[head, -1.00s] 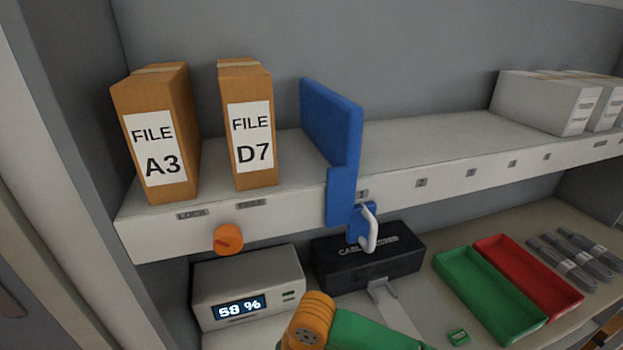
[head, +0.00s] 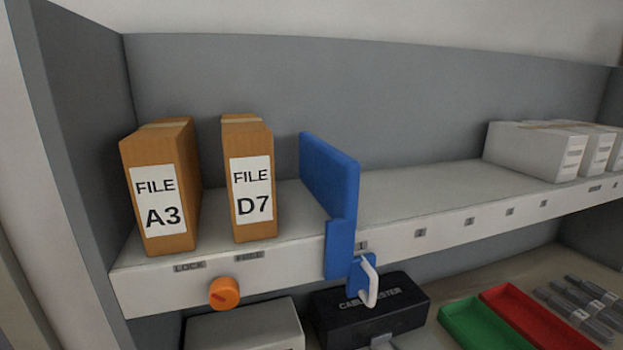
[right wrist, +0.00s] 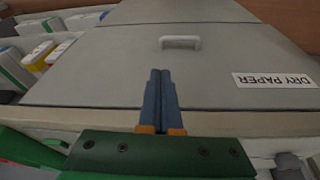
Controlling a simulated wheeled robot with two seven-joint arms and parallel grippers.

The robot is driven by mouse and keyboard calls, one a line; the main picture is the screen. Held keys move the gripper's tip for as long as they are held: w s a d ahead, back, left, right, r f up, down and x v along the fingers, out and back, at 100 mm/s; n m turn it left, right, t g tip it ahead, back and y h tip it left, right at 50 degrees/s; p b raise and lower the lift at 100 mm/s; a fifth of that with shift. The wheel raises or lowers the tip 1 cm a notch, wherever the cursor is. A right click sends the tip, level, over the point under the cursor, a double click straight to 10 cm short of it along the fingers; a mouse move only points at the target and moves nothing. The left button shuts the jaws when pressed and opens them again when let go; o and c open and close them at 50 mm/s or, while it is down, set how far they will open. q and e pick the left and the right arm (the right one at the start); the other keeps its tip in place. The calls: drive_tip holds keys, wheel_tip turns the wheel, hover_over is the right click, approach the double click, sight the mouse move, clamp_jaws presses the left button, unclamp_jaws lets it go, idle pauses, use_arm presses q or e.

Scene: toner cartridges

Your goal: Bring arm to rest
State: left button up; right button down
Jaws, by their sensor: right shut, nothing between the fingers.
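My right gripper (right wrist: 160,103) shows in the right wrist view. Its two blue fingers are together and empty, in front of a grey panel (right wrist: 110,75) with a pale handle (right wrist: 180,42) and a "DRY PAPER" label (right wrist: 276,81). The fingers appear apart from the handle. Neither gripper is in the head view now. My left gripper is not in any view.
In the head view, file boxes A3 (head: 160,190) and D7 (head: 248,180) stand on the shelf beside a blue divider (head: 330,178). An orange knob (head: 224,293) is on the shelf front. Green (head: 480,325) and red (head: 525,320) trays lie below.

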drive_tip(key=s+f+g+b, duration=0.1)
drive_tip(key=s+f+b, duration=0.15)
drive_tip(key=f, duration=1.25)
drive_tip(key=s+d+f+g+b, duration=0.1)
drive_tip(key=s+d+f, duration=0.1)
drive_tip(key=s+f, duration=0.9)
drive_tip(key=shift+s+f+b, duration=0.3)
drive_tip(key=shift+s+b, duration=0.1)
drive_tip(key=shift+s, duration=0.2)
